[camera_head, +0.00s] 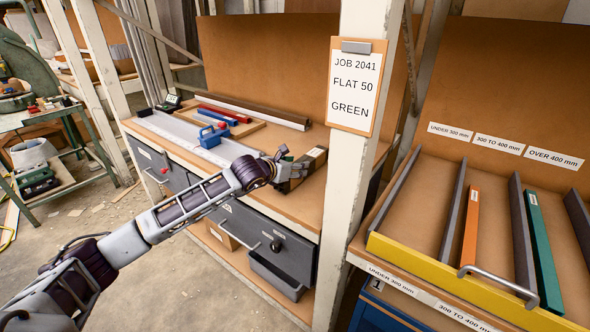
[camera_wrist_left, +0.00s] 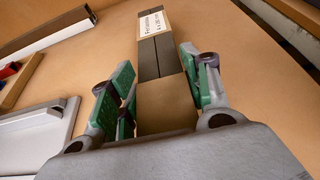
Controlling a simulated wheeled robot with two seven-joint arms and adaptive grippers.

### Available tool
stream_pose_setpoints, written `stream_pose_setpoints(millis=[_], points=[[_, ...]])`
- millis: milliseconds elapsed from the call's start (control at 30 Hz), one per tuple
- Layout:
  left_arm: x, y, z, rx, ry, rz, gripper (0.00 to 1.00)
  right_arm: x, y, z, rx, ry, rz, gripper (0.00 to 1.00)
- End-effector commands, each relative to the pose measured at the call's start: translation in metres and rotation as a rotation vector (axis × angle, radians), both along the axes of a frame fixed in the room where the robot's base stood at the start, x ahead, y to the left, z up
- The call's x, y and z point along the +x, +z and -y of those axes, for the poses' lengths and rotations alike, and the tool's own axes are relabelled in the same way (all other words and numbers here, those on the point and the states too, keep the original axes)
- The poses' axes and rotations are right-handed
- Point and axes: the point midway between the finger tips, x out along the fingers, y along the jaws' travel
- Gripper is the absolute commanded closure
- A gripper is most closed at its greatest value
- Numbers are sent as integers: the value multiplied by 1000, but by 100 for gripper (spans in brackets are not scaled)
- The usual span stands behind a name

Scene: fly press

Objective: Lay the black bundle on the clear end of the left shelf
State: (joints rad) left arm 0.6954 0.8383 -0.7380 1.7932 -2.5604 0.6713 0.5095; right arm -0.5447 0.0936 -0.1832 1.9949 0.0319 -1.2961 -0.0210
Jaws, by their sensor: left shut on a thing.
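The black bundle (camera_head: 312,158) is a dark bar pack with a brown wrap and a white label. My left gripper (camera_head: 286,172) is shut on it at the right end of the left shelf (camera_head: 300,204). In the left wrist view, the bundle (camera_wrist_left: 149,62) runs lengthwise between the green finger pads of the gripper (camera_wrist_left: 157,82), and its labelled end points away. It is low over the bare tan shelf surface; I cannot tell whether it touches. The near end of the bundle is hidden by the gripper. My right gripper is not in view.
Left of the gripper on the shelf are a blue clamp-like tool (camera_head: 213,136), a grey plate (camera_head: 180,128), and red, blue and brown bars. A white post (camera_head: 345,200) with a job clipboard (camera_head: 356,86) stands right of the gripper. A yellow-fronted divided rack (camera_head: 440,268) is farther right.

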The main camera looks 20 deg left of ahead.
Motion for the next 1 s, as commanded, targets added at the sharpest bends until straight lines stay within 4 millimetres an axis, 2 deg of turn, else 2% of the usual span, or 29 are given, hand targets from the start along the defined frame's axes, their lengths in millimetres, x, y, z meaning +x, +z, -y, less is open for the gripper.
stream_pose_setpoints(millis=[600,633,767,1000], points=[[0,-7,0,-1,-1,5,92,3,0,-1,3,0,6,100],[0,-8,0,0,-1,1,49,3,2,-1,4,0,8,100],[0,-8,0,1,0,1,32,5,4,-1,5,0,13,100],[0,-8,0,1,0,1,31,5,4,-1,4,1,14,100]])
